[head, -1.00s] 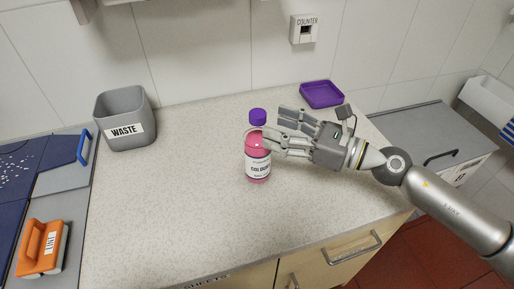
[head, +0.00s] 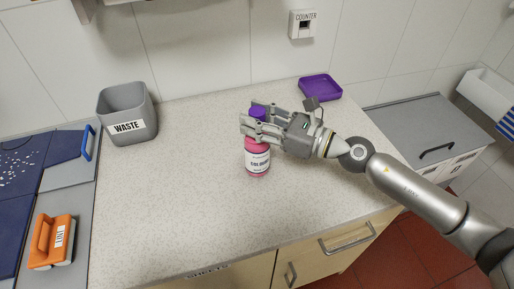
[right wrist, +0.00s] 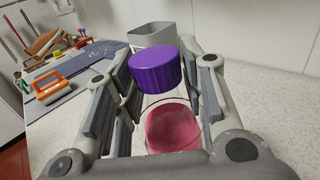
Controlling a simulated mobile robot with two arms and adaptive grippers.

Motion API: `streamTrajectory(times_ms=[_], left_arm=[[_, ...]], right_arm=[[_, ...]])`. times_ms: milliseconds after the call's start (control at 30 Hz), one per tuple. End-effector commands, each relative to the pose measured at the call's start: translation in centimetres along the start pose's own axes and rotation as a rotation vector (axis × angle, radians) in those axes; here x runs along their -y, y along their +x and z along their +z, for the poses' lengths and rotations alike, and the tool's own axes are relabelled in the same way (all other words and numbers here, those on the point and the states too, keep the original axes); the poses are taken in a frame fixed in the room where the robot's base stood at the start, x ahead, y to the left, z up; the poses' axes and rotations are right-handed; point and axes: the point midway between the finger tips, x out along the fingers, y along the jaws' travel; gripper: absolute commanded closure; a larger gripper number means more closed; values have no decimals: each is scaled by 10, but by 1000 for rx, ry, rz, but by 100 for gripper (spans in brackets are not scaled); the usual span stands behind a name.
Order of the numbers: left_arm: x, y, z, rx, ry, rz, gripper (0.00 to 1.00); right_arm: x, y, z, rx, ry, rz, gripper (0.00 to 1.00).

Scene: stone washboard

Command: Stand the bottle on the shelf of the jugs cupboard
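The bottle (head: 257,158) stands upright on the speckled counter, pink with a white label and a purple cap (head: 258,113). My right gripper (head: 248,122) comes in from the right at the height of its neck, with fingers on both sides of it. In the right wrist view the purple cap (right wrist: 155,69) and the pink liquid (right wrist: 172,127) show between the fingers, with some room beside the cap. The right gripper looks open; the fingers hide part of the bottle's neck. My left gripper is not in view. No cupboard labelled for jugs shows.
A grey waste bin (head: 127,115) stands at the back left and a purple tray (head: 320,88) at the back right. An orange-handled tool (head: 52,241) lies at the left.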

Motion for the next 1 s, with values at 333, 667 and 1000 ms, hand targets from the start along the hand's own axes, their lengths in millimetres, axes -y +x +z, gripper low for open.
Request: streamTrajectory(times_ms=[333,667,1000], left_arm=[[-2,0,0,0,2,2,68],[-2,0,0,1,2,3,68],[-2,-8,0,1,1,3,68]], right_arm=[[0,0,0,0,0,0,100],[0,0,2,3,-1,-1,100],[1,0,20,3,-4,-1,100]])
